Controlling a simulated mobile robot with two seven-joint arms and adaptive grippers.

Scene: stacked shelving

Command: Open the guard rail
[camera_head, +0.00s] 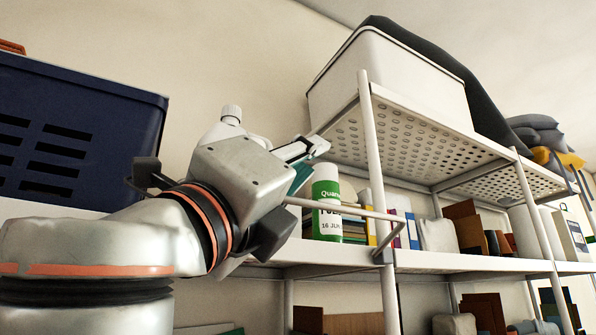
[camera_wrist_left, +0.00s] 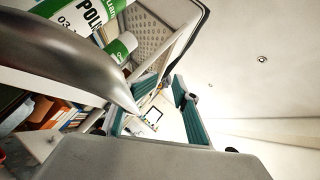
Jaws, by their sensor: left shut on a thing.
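The guard rail (camera_head: 345,208) is a thin pale bar at the front of the middle shelf. It runs from behind my left gripper to a bend and a bracket at the shelf post. My left gripper (camera_head: 301,165) is at the rail's left end, shut on it; the gripper body hides the contact. In the left wrist view, the teal-padded fingers (camera_wrist_left: 166,103) stand some way apart, and a large grey metallic curved piece (camera_wrist_left: 85,62) crosses close to the camera. I cannot tell if that piece is the rail. My right gripper is not in view.
A white and green container (camera_head: 327,195) stands right behind the rail, with books (camera_head: 353,222) beside it. A white bin (camera_head: 395,85) sits on the perforated upper shelf (camera_head: 415,145). A navy crate (camera_head: 75,125) is at left. A shelf post (camera_head: 372,140) stands right of the gripper.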

